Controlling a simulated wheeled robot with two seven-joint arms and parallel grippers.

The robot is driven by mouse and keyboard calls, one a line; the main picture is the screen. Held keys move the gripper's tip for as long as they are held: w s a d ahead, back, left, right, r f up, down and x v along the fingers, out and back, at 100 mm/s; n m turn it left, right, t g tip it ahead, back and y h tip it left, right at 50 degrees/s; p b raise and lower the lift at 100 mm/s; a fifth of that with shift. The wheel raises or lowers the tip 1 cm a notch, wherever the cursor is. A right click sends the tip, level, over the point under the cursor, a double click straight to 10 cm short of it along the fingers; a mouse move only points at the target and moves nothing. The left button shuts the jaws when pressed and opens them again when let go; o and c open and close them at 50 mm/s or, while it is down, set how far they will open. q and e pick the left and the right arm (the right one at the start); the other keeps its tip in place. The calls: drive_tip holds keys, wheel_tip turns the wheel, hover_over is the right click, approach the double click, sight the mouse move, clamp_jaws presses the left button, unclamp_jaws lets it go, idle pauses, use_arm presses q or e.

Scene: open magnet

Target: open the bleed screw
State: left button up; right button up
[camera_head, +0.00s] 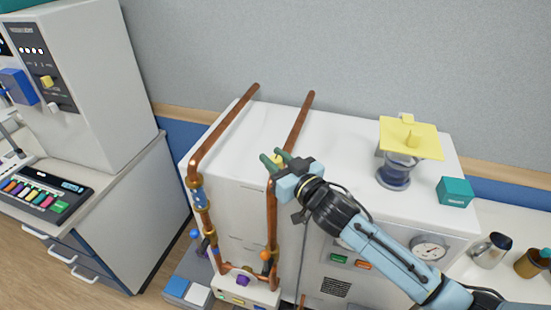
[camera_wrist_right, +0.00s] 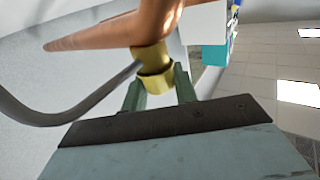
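The bleed screw appears to be a small brass-yellow fitting (camera_head: 279,160) on the right copper pipe (camera_head: 299,124), above the white cabinet. In the right wrist view the brass fitting (camera_wrist_right: 152,62) sits under the copper pipe, with a thin grey bent tube beside it. My right gripper (camera_head: 274,160) has its dark green fingers at the fitting. In the right wrist view the right gripper (camera_wrist_right: 158,88) has its fingers apart, one on each side of the fitting's lower end; firm contact is not clear. My left gripper is not in view.
A second copper pipe (camera_head: 222,128) stands to the left with valves. A yellow-topped glass vessel (camera_head: 410,140) and a teal box (camera_head: 455,191) stand on the cabinet's right. A pressure gauge (camera_head: 430,248) is on its front. A grey machine (camera_head: 95,90) stands far left.

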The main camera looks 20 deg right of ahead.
drive_tip(key=shift+c, duration=1.1)
